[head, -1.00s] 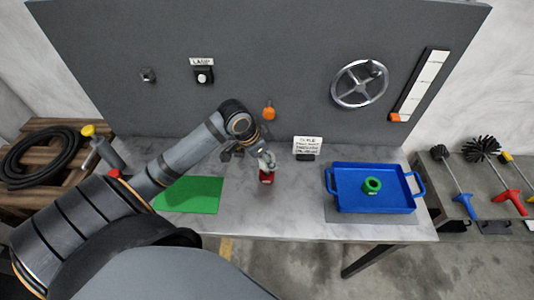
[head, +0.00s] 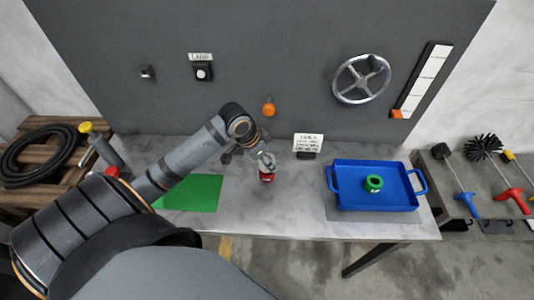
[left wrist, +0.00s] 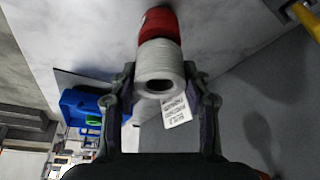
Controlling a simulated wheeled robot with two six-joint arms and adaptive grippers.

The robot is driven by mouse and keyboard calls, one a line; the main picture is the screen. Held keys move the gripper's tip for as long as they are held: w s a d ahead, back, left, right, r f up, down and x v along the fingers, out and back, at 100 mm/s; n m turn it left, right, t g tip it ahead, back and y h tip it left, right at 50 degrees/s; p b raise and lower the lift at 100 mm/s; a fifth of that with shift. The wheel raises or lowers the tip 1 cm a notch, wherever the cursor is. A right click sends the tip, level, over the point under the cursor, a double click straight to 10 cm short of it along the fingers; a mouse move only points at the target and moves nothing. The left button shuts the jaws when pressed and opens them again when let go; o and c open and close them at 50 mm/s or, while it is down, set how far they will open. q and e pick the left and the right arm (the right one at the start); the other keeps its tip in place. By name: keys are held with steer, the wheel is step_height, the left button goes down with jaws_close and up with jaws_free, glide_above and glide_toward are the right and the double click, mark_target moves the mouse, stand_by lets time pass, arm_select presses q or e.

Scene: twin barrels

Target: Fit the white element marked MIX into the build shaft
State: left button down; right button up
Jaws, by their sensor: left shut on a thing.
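My left gripper (left wrist: 160,85) is shut on a white ring-shaped element (left wrist: 160,58), with one finger on each side of it. The dark hole in its end faces the wrist camera. No MIX marking is readable on it. A red element (left wrist: 158,22) lines up with its far end; I cannot tell whether they touch. In the head view the red element (head: 267,177) stands on the grey table below my left gripper (head: 262,158). The build shaft cannot be made out. My right gripper is not in view.
A blue tray (head: 333,190) with a green ring (head: 374,183) stands on the right. A green mat (head: 205,193) lies on the left. The upright panel has a handwheel (head: 335,84), an orange knob (head: 268,106) and a lamp switch (head: 203,73).

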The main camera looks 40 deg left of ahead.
arm_select(q)
steer(key=shift+f+b, duration=0.45)
steer(key=shift+f, duration=0.35)
steer(key=c, duration=0.6)
jaws_free()
steer(key=shift+o, duration=0.2)
step_height(320, 180, up, 10)
steer(key=shift+f, duration=0.1)
